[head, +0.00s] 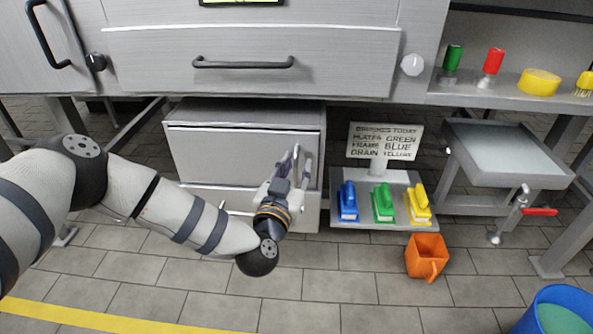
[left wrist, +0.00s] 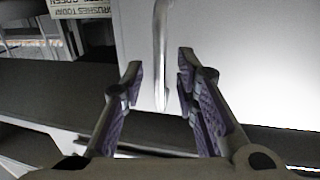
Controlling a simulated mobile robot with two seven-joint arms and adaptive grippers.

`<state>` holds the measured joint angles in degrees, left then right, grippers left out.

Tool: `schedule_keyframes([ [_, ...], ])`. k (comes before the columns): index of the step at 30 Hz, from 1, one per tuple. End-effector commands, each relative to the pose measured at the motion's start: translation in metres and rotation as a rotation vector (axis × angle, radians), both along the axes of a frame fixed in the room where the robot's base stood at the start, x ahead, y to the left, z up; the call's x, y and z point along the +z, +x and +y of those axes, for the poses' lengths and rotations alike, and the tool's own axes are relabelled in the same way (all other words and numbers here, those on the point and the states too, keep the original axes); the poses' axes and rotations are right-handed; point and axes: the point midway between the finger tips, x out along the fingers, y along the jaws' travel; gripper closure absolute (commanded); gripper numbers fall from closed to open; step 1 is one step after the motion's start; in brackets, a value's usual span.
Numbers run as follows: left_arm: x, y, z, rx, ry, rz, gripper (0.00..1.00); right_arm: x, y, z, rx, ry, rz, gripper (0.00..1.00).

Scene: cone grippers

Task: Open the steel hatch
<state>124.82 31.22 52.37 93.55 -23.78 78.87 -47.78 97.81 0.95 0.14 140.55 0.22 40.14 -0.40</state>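The steel hatch (head: 235,158) is the pale, closed-looking front of a metal box under the counter in the head view. A vertical metal bar handle (left wrist: 160,50) stands out from its white face in the left wrist view. My left gripper (head: 293,160) is at the right side of the hatch front. In the left wrist view its two purple-padded fingers (left wrist: 159,72) are apart, and the handle's lower part shows between them. I see no clear contact with the bar. The gripper covers part of the handle in the head view. My right gripper is not in view.
A sign (head: 385,142) and a tray with blue (head: 348,202), green (head: 383,203) and yellow (head: 417,203) brushes are right of the hatch. An orange bucket (head: 426,257) stands on the floor. A steel basin with a red-handled valve (head: 540,211) is further right. The drawer handle (head: 243,63) is above.

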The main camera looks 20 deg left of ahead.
Motion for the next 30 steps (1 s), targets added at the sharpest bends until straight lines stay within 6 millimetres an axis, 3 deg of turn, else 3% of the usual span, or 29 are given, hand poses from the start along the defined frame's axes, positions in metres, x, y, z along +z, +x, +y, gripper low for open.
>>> schedule_keyframes([
  [3,0.001,0.0,0.0,0.0,0.0,0.0,0.74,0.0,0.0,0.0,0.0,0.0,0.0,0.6],
  [6,0.0,0.0,0.0,0.0,0.0,0.0,0.97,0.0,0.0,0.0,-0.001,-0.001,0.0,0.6],
  [7,0.0,0.0,0.0,0.0,0.0,0.0,1.0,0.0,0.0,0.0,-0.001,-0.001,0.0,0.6],
  [20,0.002,-0.01,-0.001,-0.03,0.002,0.0,1.0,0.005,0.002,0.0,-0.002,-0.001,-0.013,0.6],
  [26,0.007,-0.041,-0.002,-0.134,0.003,0.0,1.0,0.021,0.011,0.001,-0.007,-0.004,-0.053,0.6],
  [30,0.008,-0.074,0.0,-0.25,0.004,0.0,1.0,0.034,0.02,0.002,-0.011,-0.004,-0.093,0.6],
])
